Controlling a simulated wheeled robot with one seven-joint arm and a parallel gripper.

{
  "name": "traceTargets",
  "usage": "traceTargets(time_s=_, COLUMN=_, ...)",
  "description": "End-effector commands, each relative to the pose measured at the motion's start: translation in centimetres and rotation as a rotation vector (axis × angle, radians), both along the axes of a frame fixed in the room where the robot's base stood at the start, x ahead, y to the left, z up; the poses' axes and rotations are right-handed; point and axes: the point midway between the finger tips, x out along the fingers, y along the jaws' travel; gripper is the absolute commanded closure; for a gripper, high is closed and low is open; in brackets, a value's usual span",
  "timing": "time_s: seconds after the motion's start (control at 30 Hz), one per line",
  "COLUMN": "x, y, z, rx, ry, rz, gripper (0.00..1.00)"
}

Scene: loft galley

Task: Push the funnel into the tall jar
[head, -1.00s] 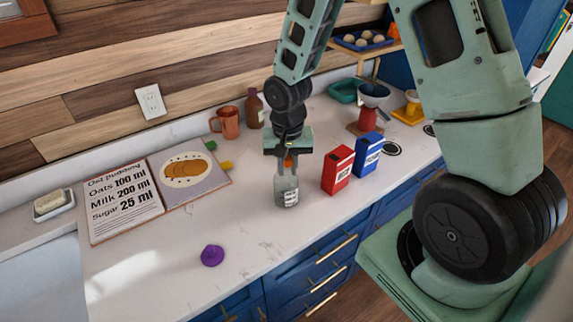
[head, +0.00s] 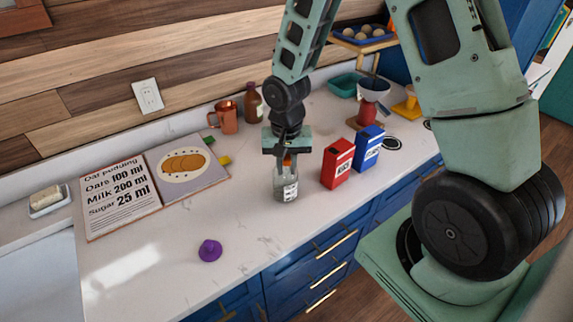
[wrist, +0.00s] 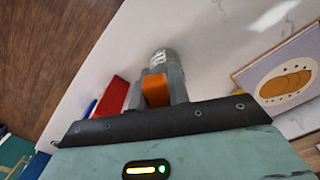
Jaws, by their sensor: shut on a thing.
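The clear tall jar (head: 286,190) stands upright on the counter and has a small label. In the wrist view its glass (wrist: 164,58) shows just beyond the fingers. My gripper (head: 287,164) is directly above the jar, pointing down, its fingertips at or just inside the mouth. It is shut on an orange piece, apparently the funnel (wrist: 155,90), which sits between the two grey fingers in the wrist view. The funnel's lower part is hidden, so I cannot tell how deep it sits in the jar.
A red box (head: 338,164) and a blue box (head: 368,149) stand close right of the jar. An open recipe book (head: 120,200) lies left, with a purple object (head: 210,250) in front. A copper mug (head: 226,117) and brown bottle (head: 253,103) stand behind.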

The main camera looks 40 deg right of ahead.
Motion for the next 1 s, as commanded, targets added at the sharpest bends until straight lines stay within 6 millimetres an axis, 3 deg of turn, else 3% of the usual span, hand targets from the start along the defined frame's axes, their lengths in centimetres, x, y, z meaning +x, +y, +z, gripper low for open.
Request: traceTargets(time_s=1.0, x=0.0, y=0.0, z=-1.3, rx=0.0, ry=0.0, rz=0.0, gripper=1.0)
